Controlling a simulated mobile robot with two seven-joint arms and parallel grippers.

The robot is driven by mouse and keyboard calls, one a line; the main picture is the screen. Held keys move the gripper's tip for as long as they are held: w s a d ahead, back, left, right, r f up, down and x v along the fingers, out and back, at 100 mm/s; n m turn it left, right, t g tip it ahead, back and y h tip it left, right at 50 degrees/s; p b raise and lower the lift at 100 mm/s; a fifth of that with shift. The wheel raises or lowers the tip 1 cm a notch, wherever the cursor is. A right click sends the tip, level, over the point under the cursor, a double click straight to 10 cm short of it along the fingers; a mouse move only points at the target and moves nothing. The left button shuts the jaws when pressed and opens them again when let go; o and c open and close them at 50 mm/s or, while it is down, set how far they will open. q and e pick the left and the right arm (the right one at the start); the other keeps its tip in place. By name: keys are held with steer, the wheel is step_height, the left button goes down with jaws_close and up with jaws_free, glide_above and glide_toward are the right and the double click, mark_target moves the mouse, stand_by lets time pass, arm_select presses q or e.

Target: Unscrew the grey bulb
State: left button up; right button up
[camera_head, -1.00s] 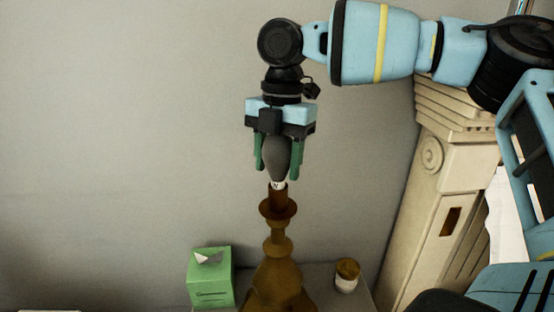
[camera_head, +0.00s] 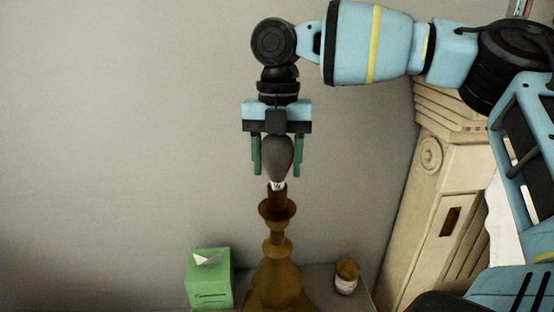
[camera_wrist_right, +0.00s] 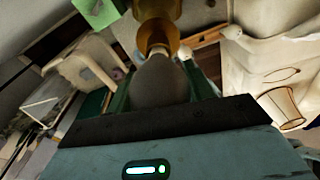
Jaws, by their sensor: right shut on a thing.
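The grey bulb (camera_head: 277,155) stands upright over the brown lamp (camera_head: 278,278), with part of its pale base showing above the lamp's socket (camera_head: 277,197). My right gripper (camera_head: 277,170) comes down from above and is shut on the bulb, a green finger on either side of it. In the right wrist view the bulb (camera_wrist_right: 160,82) sits between the fingers, and the lamp (camera_wrist_right: 158,22) lies beyond it. The thread inside the socket is hidden. My left gripper is not in view.
A green tissue box (camera_head: 209,282) stands left of the lamp and a small jar (camera_head: 346,277) stands to its right, on the same small table (camera_head: 322,285). A carved cream column (camera_head: 432,190) rises at the right. The grey wall (camera_head: 120,150) is behind, with free room at left.

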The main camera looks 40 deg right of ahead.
steer(key=shift+n, duration=1.7)
steer(key=n, duration=0.3)
steer(key=shift+h, duration=0.4)
steer(key=shift+n, duration=0.4)
steer(key=n, duration=0.3)
steer(key=shift+d, duration=0.1)
